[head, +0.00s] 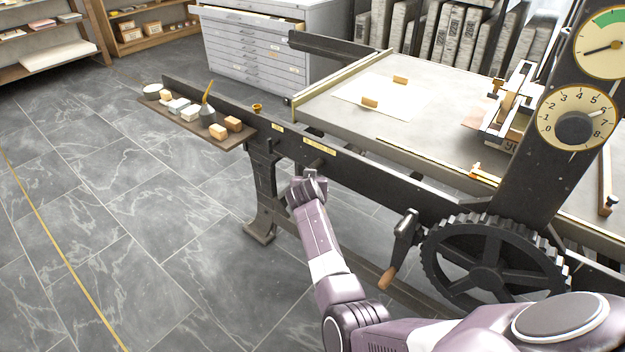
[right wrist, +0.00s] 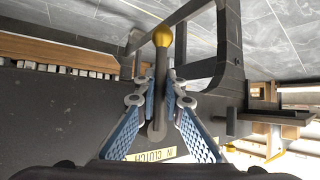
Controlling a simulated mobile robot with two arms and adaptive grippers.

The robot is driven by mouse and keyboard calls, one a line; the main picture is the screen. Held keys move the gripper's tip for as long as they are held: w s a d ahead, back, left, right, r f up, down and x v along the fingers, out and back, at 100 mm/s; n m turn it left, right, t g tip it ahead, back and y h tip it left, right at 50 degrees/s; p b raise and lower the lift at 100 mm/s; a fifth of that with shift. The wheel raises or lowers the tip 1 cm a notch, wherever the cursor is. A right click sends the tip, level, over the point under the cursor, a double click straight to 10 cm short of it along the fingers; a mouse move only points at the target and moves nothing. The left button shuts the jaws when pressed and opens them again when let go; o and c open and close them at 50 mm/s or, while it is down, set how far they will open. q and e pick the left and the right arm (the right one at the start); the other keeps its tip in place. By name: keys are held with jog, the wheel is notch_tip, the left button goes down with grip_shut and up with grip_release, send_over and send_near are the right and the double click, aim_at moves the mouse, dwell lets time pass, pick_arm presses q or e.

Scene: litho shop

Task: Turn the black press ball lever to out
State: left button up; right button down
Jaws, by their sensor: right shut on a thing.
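The press ball lever shows in the right wrist view as a black rod (right wrist: 161,62) with a yellow ball (right wrist: 163,37) at its end. Its round pivot end (right wrist: 156,132) is near the press's dark side rail. My right gripper (right wrist: 159,85) has its blue-padded fingers on both sides of the rod, shut on it below the ball. In the head view my right gripper (head: 307,188) is beside the rail and hides most of the lever. A label reading "IN CLUTCH" (right wrist: 150,155) is upside down near the pivot. My left gripper is not in view.
The press's dark side rail (head: 375,175) runs past my gripper, with a leg (head: 262,190) below. A crank handle (head: 388,277) and large gear (head: 490,262) stand to the right. A side shelf (head: 190,122) holds small blocks. The floor at left is clear.

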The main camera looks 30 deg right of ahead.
aim_at(313, 165)
dwell(0.4)
jog(key=c, duration=2)
grip_release()
jog(key=shift+r, duration=0.1)
notch_tip(313, 165, up, 10)
jog(key=shift+w+d+r, duration=0.1)
jog(key=shift+r, duration=0.15)
jog(key=shift+a+r, duration=0.2)
jog(key=shift+d+f, duration=0.15)
jog(key=shift+f, duration=0.35)
